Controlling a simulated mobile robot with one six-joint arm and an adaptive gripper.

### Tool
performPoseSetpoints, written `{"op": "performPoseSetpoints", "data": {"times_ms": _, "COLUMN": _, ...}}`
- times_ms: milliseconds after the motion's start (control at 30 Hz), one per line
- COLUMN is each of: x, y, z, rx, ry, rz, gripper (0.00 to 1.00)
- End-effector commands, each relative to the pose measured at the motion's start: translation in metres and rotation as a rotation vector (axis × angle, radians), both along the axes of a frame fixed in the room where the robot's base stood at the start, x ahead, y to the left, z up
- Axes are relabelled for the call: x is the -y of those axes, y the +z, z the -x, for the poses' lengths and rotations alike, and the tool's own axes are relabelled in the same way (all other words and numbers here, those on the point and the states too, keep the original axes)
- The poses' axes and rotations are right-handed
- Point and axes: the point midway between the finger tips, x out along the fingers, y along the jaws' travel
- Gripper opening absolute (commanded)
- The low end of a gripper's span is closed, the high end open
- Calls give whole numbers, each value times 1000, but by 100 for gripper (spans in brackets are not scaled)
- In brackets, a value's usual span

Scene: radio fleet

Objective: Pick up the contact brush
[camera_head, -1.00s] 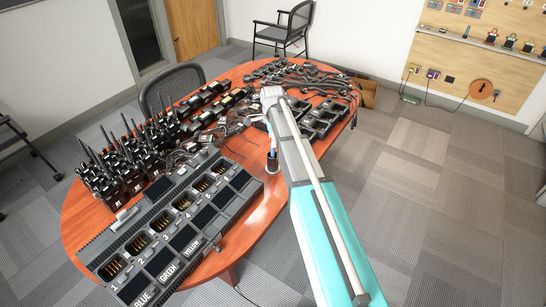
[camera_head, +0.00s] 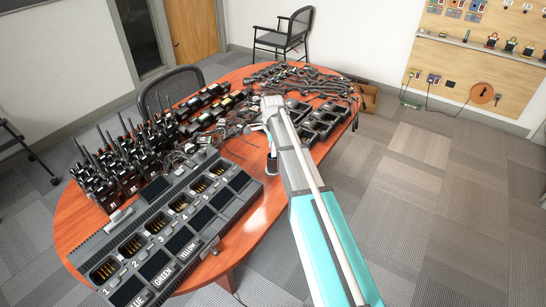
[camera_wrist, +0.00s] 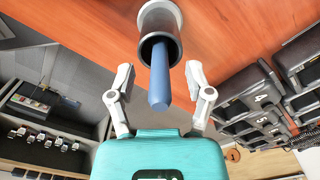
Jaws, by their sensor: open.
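The contact brush shows in the wrist view as a blue handle (camera_wrist: 159,80) sticking out of a dark round cup (camera_wrist: 160,20) on the orange-brown table. Its lower end is hidden inside the cup. In the head view the cup (camera_head: 272,164) stands at the table's near right edge, just right of the charger. My gripper (camera_wrist: 158,86) is open, with one finger on each side of the blue handle in the wrist view. I see no clear contact between fingers and handle. In the head view my gripper (camera_head: 266,135) is just above the cup, and my arm partly covers it.
A long multi-bay charger (camera_head: 185,215) lies to the left of the cup. Several radios (camera_head: 115,165) stand behind it. Black tray-like units (camera_head: 318,122) lie close to the right of my arm. Cables (camera_head: 300,78) cover the far end. Floor is clear at right.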

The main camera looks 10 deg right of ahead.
Motion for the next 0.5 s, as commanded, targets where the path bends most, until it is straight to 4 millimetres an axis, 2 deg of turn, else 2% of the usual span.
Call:
{"op": "performPoseSetpoints", "data": {"times_ms": 267, "x": 0, "y": 0, "z": 0, "rx": 0, "ry": 0, "rz": 0, "gripper": 64}}
{"op": "performPoseSetpoints", "data": {"times_ms": 500, "x": 0, "y": 0, "z": 0, "rx": 0, "ry": 0, "rz": 0, "gripper": 20}}
